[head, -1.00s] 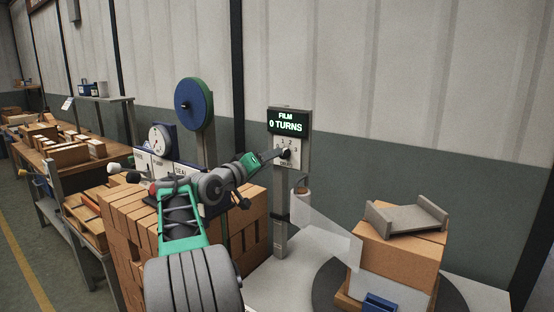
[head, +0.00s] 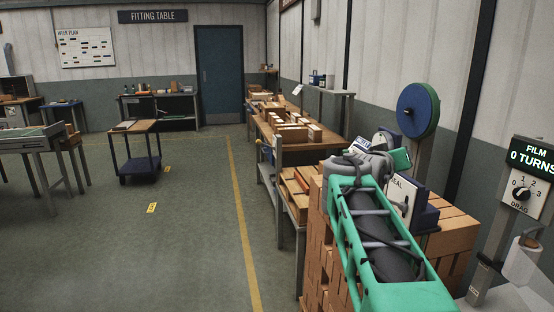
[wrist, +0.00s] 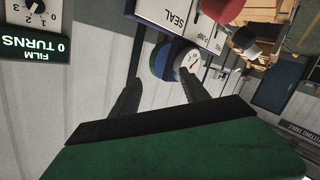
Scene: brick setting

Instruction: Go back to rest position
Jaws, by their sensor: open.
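My gripper (wrist: 160,88) shows in the wrist view with its two dark fingers spread apart and nothing between them. In the head view my green and grey arm reaches up from the lower right, and the fingers cannot be made out there. The film post's panel (head: 533,172) stands at the right edge, apart from my arm. Its display reads "FILM 0 TURNS" above a black drag dial (head: 521,193). The panel also shows upside down at the upper left of the wrist view (wrist: 35,45).
A stack of brown bricks (head: 449,238) and a white SEAL panel (head: 399,196) stand close by my arm. A blue-green wheel (head: 418,110) rises behind. A long bench (head: 291,153) with bricks runs along the wall. A trolley (head: 135,128) stands left; the floor (head: 190,235) between is open.

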